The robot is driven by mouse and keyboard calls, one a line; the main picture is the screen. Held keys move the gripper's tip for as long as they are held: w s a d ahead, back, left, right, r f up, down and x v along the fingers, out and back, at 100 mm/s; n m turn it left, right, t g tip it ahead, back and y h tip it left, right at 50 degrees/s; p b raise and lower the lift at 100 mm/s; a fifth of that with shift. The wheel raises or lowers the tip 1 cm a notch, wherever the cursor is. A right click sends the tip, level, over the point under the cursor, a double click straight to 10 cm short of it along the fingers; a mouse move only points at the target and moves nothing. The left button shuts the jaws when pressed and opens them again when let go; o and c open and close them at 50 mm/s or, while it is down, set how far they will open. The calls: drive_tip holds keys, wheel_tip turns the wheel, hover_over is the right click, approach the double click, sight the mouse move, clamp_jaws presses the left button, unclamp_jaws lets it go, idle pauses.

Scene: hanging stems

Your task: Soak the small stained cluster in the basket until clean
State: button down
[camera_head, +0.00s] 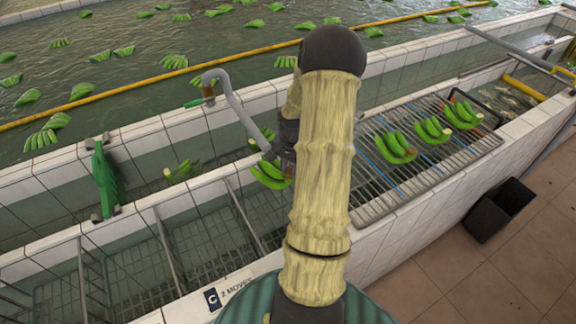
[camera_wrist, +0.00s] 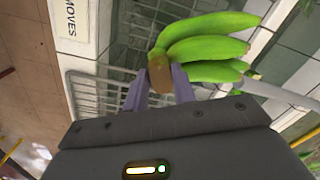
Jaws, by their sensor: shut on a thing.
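My gripper (camera_wrist: 160,88) is shut on the crown of a small green banana cluster (camera_wrist: 210,45), whose fingers point up and right in the wrist view. The crown end is brown; I cannot tell whether this is stain. In the head view this cluster (camera_head: 270,174) hangs below my gripper (camera_head: 284,158), which is partly hidden by my arm. It is over the trough with wire baskets.
Several clusters, such as one (camera_head: 396,148), lie on a slatted rack (camera_head: 385,182) at right. A curved grey pipe (camera_head: 236,105) stands close behind my gripper. Tiled walls edge the trough; a black bin (camera_head: 500,210) stands on the floor.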

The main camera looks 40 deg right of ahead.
drive_tip(key=shift+w, duration=0.1)
wheel_tip(320, 180, down, 26)
drive_tip(key=b, duration=2)
drive_tip(key=shift+b, duration=0.3)
drive_tip(key=shift+f+b, duration=0.4)
drive_tip(key=shift+f, duration=0.05)
idle(4.1)
